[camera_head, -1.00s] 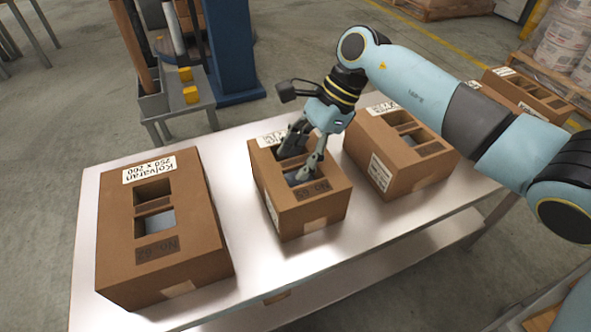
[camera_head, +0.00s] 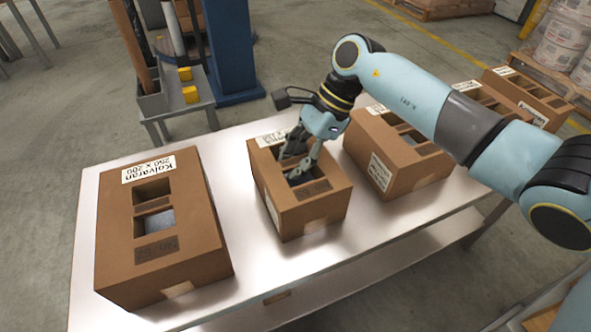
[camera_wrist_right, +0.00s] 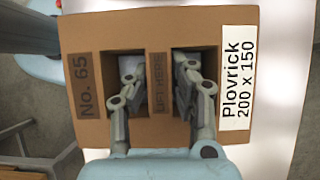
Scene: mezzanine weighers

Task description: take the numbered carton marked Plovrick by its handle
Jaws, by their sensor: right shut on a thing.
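The carton marked Plovrick (camera_head: 318,211) stands upright in the middle of the steel table. In the right wrist view the same carton (camera_wrist_right: 180,30) shows a label reading Plovrick 200 x 150 and a patch reading No. 65. Its handle (camera_wrist_right: 157,97) is a cardboard strip marked LIFT HERE between two openings. My right gripper (camera_head: 299,170) reaches down into the openings, one finger on each side of the strip, and is shut on it. In the right wrist view the fingers (camera_wrist_right: 157,90) flank the strip; their tips are inside the openings. My left gripper is not in view.
A larger carton marked Kolvaran (camera_head: 115,255) stands to the left on the table (camera_head: 262,270). Another carton (camera_head: 412,181) stands close on the right. More cartons (camera_head: 530,100) are behind my right arm. A grey stand (camera_head: 180,110) is beyond the table.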

